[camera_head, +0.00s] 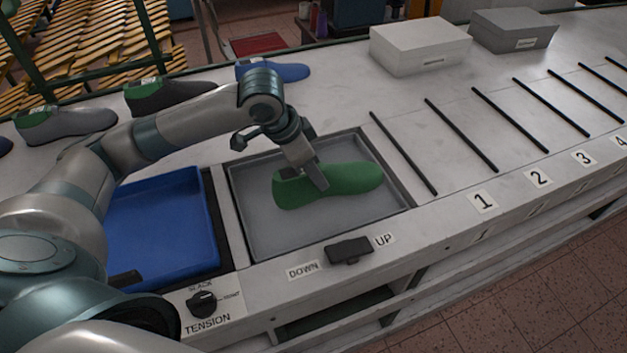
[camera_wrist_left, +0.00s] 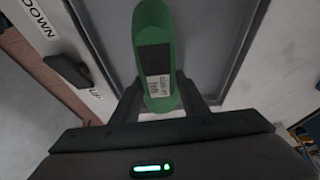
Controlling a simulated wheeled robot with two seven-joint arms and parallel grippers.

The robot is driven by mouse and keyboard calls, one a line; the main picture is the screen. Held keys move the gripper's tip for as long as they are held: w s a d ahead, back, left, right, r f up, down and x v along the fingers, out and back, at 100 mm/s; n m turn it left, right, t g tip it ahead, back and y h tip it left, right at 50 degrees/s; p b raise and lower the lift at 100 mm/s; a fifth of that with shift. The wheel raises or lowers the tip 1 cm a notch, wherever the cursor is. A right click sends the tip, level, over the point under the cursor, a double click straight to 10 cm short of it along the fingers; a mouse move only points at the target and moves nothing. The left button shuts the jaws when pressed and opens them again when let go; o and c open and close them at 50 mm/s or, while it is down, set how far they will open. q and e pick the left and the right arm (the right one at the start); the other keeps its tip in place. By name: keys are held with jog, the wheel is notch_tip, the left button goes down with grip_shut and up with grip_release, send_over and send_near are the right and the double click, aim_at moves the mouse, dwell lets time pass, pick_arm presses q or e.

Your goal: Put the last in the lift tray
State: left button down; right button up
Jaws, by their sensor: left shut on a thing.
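A green last (camera_head: 345,181) is over the grey lift tray (camera_head: 265,225) in the head view; I cannot tell whether it touches the tray floor. My left gripper (camera_head: 316,180) is shut on the last near its heel end. In the left wrist view the green last (camera_wrist_left: 153,28) sits between the two fingers (camera_wrist_left: 160,98), with a dark patch and a white label on it. The tray also shows behind it in the wrist view (camera_wrist_left: 212,45). My right gripper is not in view.
A blue tray (camera_head: 165,225) lies left of the lift tray. A DOWN/UP switch (camera_head: 348,250) and a TENSION knob (camera_head: 203,303) are on the front edge. Other lasts (camera_head: 168,95) stand at the back left. Two boxes (camera_head: 420,45) stand behind. Black strips mark numbered lanes at right.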

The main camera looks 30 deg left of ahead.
pick_arm(q)
jog(key=shift+f+p, duration=0.45)
jog(key=shift+f, duration=1.5)
jog(key=c, duration=1)
grip_release()
jog(key=shift+f, duration=0.1)
jog(key=shift+c, duration=0.2)
jog(key=b+v, duration=0.1)
jog(key=v, duration=1.1)
jog(key=shift+d, duration=0.1)
